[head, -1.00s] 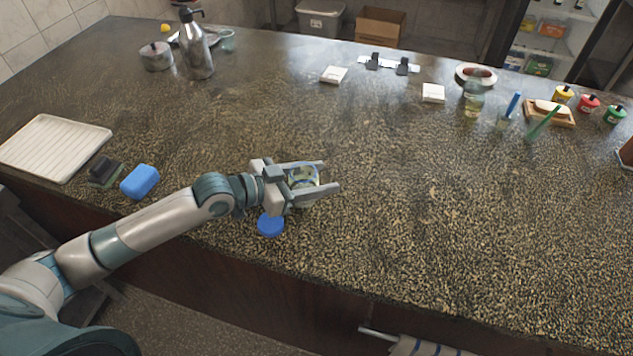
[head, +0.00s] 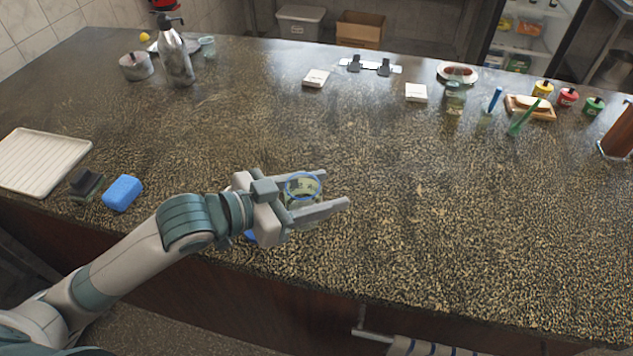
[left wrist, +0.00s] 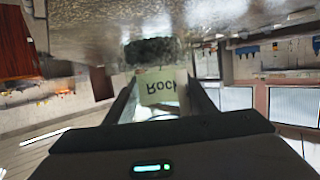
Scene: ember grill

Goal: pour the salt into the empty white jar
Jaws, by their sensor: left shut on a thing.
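My left gripper (head: 333,188) is shut on a clear jar (head: 303,189) with a blue ring at its top, over the front middle of the counter. The jar looks roughly upright, and its height above the counter is hard to judge. In the left wrist view the jar's pale label (left wrist: 160,88) reads "Rock", upside down and partly cut off. A blue lid (head: 250,235) lies on the counter, mostly hidden by the gripper. I cannot pick out a white jar. A glass jar (head: 455,98) stands at the back right. My right gripper is not in view.
A blue sponge (head: 123,192) and a white tray (head: 45,160) are at the left. A steel flask (head: 175,55) and a pot (head: 136,66) stand at the back left. White boxes (head: 416,92) and small coloured jars (head: 567,97) are farther back. The counter's right middle is clear.

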